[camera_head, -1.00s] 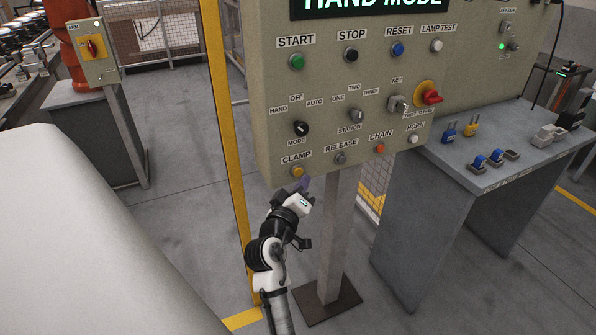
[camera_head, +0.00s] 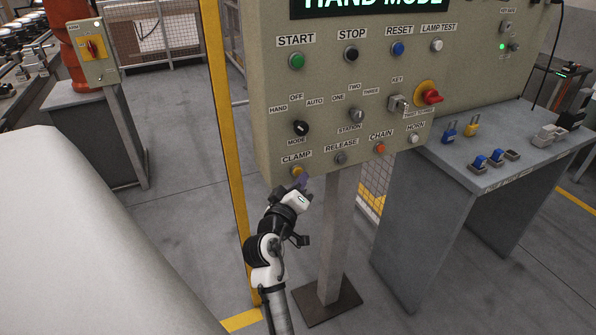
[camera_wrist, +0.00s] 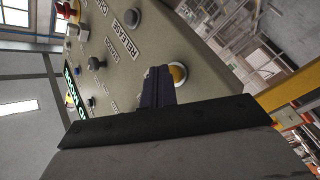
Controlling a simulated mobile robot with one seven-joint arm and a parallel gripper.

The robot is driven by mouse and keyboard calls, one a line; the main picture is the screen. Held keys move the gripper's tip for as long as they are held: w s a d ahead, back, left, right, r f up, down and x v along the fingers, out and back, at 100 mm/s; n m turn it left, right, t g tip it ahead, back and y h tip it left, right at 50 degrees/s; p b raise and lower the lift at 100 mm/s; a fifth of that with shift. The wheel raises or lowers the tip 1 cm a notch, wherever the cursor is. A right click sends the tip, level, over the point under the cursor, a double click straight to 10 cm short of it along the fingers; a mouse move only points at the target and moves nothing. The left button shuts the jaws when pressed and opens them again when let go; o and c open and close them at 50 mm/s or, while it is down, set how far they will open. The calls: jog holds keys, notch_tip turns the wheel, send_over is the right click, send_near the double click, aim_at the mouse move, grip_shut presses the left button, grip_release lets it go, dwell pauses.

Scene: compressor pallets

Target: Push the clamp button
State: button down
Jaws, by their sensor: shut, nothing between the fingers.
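The clamp button (camera_head: 297,171) is a yellow push button at the lower left of the beige control panel (camera_head: 335,90), under the CLAMP label. My gripper (camera_head: 302,181) is just below and in front of it, its dark fingertips close to the button. In the wrist view the yellow button (camera_wrist: 178,72) shows right beside the shut fingers (camera_wrist: 157,86), which cover part of its left side. I cannot tell whether the fingertips touch the button. The fingers are together with nothing between them.
The release button (camera_head: 340,158) sits to the right, and the black mode knob (camera_head: 300,128) is above. A grey post (camera_head: 337,240) holds the panel. A yellow post (camera_head: 228,130) stands left. A grey table (camera_head: 440,165) with padlocks stands right.

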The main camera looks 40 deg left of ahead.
jog(key=shift+w+a, duration=0.2)
jog(key=shift+a, duration=0.2)
dwell(0.3)
jog(key=shift+s+d, duration=0.25)
jog(key=shift+d, duration=0.2)
jog(key=shift+s+d, duration=0.2)
jog(key=shift+d, duration=0.25)
jog(key=d, duration=0.1)
jog(key=s+d, duration=0.1)
jog(key=d, duration=0.1)
jog(key=s+d, duration=0.1)
jog(key=d, duration=0.1)
jog(key=shift+s+d+p, duration=0.1)
jog(key=shift+d+p, duration=0.15)
jog(key=shift+p, duration=0.05)
dwell(0.8)
